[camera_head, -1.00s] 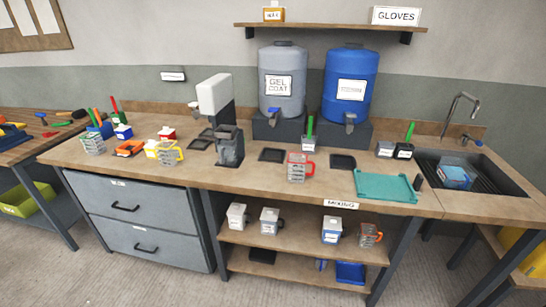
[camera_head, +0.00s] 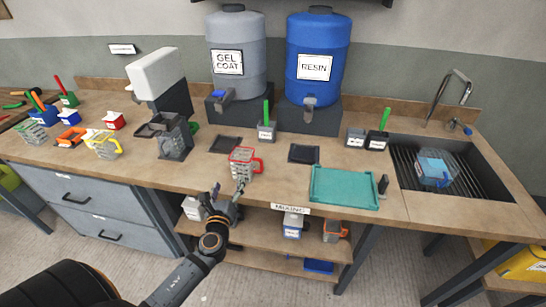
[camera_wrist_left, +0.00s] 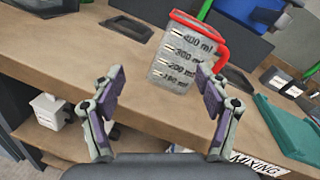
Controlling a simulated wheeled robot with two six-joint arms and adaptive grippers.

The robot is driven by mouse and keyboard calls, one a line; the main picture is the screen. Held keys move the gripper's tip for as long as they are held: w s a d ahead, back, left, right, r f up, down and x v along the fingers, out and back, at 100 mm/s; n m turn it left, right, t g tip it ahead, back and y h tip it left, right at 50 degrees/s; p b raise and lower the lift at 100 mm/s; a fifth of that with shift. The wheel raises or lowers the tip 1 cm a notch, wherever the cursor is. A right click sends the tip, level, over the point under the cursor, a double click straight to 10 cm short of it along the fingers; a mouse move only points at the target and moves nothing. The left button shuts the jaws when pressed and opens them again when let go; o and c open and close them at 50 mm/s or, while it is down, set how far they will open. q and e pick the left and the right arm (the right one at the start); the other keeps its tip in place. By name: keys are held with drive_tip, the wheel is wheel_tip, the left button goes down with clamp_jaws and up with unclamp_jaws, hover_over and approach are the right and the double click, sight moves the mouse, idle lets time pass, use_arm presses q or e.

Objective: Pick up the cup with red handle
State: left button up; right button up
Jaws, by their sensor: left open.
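The cup with the red handle (camera_head: 243,163) is a clear measuring cup with a red rim. It stands upright near the front edge of the wooden counter (camera_head: 280,186). In the left wrist view the cup (camera_wrist_left: 182,50) shows its millilitre markings, with the red handle on its right. My left gripper (camera_head: 228,192) is just in front of the cup, at the counter's front edge. In the left wrist view its fingers (camera_wrist_left: 160,95) are spread and empty, with the cup beyond them and apart from them. My right gripper is not in view.
A teal tray (camera_head: 343,188) lies right of the cup. A grey dispenser (camera_head: 174,138) and a yellow-handled cup (camera_head: 104,146) stand to the left. Dark square pads (camera_head: 303,154) lie behind. A lower shelf (camera_head: 265,238) holds containers beneath the counter. A sink (camera_head: 470,170) is at the right.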

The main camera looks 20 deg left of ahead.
sight(241, 172)
use_arm(q)
drive_tip(key=m, duration=0.1)
drive_tip(key=w+d+m+h, duration=0.1)
drive_tip(key=m, duration=0.1)
drive_tip(key=shift+w+d+f+t, duration=0.1)
drive_tip(key=shift+w+f+t, duration=0.1)
drive_tip(key=shift+t, duration=0.1)
drive_tip(key=shift+d+r+m+h, duration=0.15)
drive_tip(key=shift+m+h, duration=0.35)
drive_tip(key=shift+m, duration=0.7)
drive_tip(key=shift+m+t+h, duration=0.3)
drive_tip(key=shift+m, duration=0.2)
drive_tip(key=x, duration=0.5)
drive_tip(key=shift+w+d+p, duration=0.1)
drive_tip(key=shift+w+p, duration=0.15)
drive_tip(key=shift+p, duration=0.15)
drive_tip(key=x, duration=0.5)
drive_tip(key=shift+w, duration=0.1)
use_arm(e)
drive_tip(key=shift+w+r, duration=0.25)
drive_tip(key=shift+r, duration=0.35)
use_arm(q)
drive_tip(key=shift+r, duration=0.1)
drive_tip(key=shift+c, duration=1.1)
drive_tip(key=c, duration=0.6)
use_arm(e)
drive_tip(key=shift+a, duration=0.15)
